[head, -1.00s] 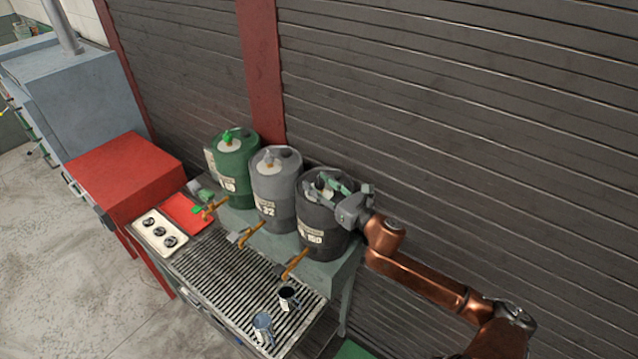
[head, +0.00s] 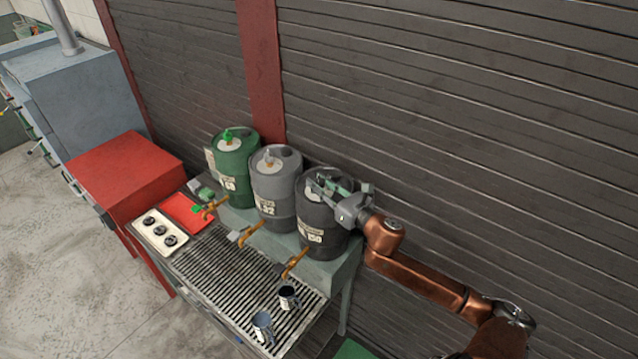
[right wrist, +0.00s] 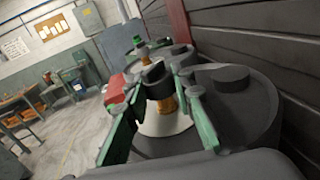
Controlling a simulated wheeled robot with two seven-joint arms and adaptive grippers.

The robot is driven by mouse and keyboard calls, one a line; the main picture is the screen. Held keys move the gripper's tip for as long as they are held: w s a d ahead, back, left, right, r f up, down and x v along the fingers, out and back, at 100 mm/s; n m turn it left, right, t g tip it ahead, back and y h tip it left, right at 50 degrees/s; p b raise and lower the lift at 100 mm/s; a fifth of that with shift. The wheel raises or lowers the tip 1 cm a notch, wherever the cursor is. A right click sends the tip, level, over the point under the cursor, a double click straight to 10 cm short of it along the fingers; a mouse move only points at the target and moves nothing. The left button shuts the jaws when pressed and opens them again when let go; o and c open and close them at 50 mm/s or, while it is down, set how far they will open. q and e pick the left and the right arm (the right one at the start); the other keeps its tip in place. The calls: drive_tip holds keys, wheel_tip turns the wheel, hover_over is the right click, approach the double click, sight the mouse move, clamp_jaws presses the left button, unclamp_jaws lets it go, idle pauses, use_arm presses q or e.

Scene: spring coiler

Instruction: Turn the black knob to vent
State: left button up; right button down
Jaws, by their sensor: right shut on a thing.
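The black drum (head: 322,225) marked 150 stands on the right of three drums. My right gripper (head: 330,187) reaches over its top from the right and largely hides the knob in the head view. In the right wrist view, the black knob (right wrist: 156,82) sits on a brass stem (right wrist: 167,104) above a white disc (right wrist: 165,122). My right gripper also shows there (right wrist: 158,78), its green-sided fingers shut on the knob, one on each side. The vent mark cannot be read. My left gripper is out of view.
A grey drum (head: 277,190) and a green drum (head: 233,175) stand to the left, with knobs on top. Brass taps stick out over a slatted grate (head: 235,290) holding two mugs (head: 288,298). A dark slatted wall (head: 450,120) rises close behind the drums.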

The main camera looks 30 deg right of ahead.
drive_tip(key=m+h+p, duration=0.1)
drive_tip(key=h, duration=0.1)
drive_tip(key=m+h+p, duration=0.1)
drive_tip(key=shift+a+r+h, duration=0.1)
drive_tip(key=shift+r+h, duration=0.1)
drive_tip(key=shift+h, duration=0.2)
drive_tip(key=m+g+h+p, duration=0.1)
drive_tip(key=m+h+p, duration=0.3)
drive_tip(key=h, duration=0.1)
drive_tip(key=m+g+h+p, duration=0.2)
drive_tip(key=m+h+p, duration=0.1)
drive_tip(key=h+p, duration=0.1)
drive_tip(key=shift+m+h, duration=0.4)
drive_tip(key=shift+h, duration=0.4)
drive_tip(key=shift+m+g+h+p, duration=0.6)
drive_tip(key=shift+m+g+h, duration=0.3)
drive_tip(key=shift+g+h, duration=0.25)
drive_tip(key=shift+f+m+g+h+p, duration=0.1)
drive_tip(key=shift+m+g+h+p, duration=0.2)
drive_tip(key=shift+m+g+h, duration=1.15)
drive_tip(key=shift+m+g, duration=0.15)
drive_tip(key=shift+g, duration=0.65)
drive_tip(key=shift+m+g+h, duration=0.7)
drive_tip(key=shift+m+g, duration=0.6)
drive_tip(key=shift+g, duration=0.6)
drive_tip(key=shift+m+g, duration=0.3)
drive_tip(key=shift+g, duration=0.1)
drive_tip(key=c, duration=1.6)
unclamp_jaws()
